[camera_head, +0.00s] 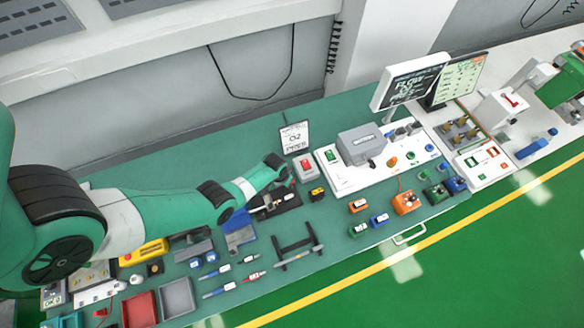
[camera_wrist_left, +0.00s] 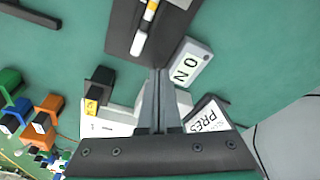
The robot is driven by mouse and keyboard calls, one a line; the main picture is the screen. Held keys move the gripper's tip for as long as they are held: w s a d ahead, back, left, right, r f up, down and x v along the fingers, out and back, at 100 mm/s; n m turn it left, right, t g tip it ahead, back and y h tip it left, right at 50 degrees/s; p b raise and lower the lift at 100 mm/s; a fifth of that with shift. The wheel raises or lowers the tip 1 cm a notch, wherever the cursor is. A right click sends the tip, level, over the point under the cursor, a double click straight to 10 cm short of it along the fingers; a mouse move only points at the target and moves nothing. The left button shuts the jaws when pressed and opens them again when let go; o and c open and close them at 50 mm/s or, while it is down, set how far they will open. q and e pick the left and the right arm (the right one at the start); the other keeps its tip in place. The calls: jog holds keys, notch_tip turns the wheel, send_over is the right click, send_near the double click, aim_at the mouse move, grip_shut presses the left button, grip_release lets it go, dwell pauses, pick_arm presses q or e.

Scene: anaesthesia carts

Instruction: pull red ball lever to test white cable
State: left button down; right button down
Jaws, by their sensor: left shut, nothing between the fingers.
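My left gripper (camera_head: 281,162) is at the end of the green arm, above the teal bench. It is shut and empty, and its closed fingers (camera_wrist_left: 158,98) show in the left wrist view. A grey box with a red top (camera_head: 305,168) stands just right of the gripper. A dark holder (camera_head: 288,197) with a white-and-yellow stick-like piece lies below the gripper; the piece (camera_wrist_left: 146,28) shows in the left wrist view. I cannot make out a red ball lever or a white cable for certain. My right gripper is in neither view.
A small sign (camera_head: 294,137) stands behind the gripper. A white panel (camera_head: 340,181) with a grey box (camera_head: 361,144) is to the right, below a tilted monitor (camera_head: 408,84). A black rack (camera_head: 297,247), pens and trays (camera_head: 178,297) fill the front. Bare bench shows behind the arm.

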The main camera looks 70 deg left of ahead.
pick_arm(q)
jog(key=shift+w, duration=0.15)
jog(key=shift+w+f+b, duration=0.15)
jog(key=shift+w+b, duration=0.45)
jog(key=shift+w, duration=0.2)
jog(key=shift+w+f+b, duration=0.1)
jog(key=shift+w+b, duration=0.45)
jog(key=shift+w, duration=0.2)
jog(key=shift+s+r+p, duration=0.15)
jog(key=shift+s+p, duration=0.4)
jog(key=shift+p, duration=0.05)
jog(key=shift+s+p, duration=1)
jog(key=shift+s, duration=1)
